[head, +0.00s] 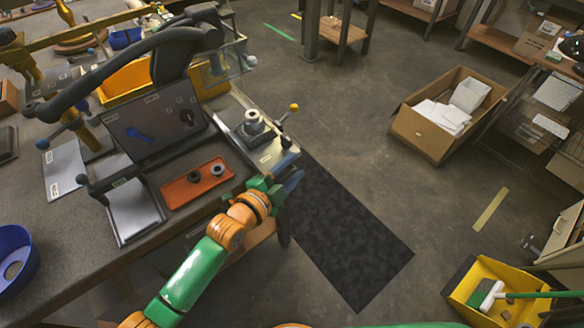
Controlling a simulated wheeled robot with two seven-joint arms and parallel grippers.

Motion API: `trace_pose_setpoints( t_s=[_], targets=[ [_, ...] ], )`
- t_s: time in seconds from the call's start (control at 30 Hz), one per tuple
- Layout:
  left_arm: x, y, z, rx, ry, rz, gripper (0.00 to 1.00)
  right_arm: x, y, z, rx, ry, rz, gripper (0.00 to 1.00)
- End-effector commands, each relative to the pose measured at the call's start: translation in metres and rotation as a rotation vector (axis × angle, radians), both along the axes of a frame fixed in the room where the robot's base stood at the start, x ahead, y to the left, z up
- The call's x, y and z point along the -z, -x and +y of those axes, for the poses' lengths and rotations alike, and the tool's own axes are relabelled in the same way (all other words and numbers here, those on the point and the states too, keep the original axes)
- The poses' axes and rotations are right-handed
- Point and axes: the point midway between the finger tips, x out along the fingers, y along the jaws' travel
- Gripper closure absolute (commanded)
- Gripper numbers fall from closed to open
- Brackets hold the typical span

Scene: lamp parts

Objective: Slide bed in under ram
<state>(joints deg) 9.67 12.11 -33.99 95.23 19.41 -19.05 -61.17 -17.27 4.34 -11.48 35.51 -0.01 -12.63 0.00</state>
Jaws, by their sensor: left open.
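The bed appears to be a pale metal plate (268,155) at the right edge of the bench, sticking out from the press. A round stepped metal part (254,122) stands upright on it. The press has a thick dark curved frame (175,60); the ram's tip is hard to make out behind a clear guard (238,58). My left gripper (292,174) is open and empty, just in front of the bed's near right end; I cannot tell whether it touches. My right gripper is out of view.
A blue bowl (12,262) is at far left. A black mat (345,245) covers clear floor beside the bench.

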Motion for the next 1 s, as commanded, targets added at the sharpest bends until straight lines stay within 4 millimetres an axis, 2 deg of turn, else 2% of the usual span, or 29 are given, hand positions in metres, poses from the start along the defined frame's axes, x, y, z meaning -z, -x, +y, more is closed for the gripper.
trace_pose_setpoints(
  t_s=[0.03,0.1,0.2,1.0],
  targets=[
    [0.0001,0.0002,0.0002,0.0,0.0,0.0,0.59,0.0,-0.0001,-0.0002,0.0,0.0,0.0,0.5],
    [0.0001,0.0001,0.0002,0.0,0.0,0.0,0.78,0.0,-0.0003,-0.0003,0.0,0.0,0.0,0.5],
    [0.0008,0.0005,0.0002,0.0,0.0,0.002,1.0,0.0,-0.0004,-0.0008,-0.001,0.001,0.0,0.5],
    [0.0064,0.0026,0.0001,0.002,-0.005,0.017,1.0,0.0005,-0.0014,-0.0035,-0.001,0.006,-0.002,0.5]
  ],
)
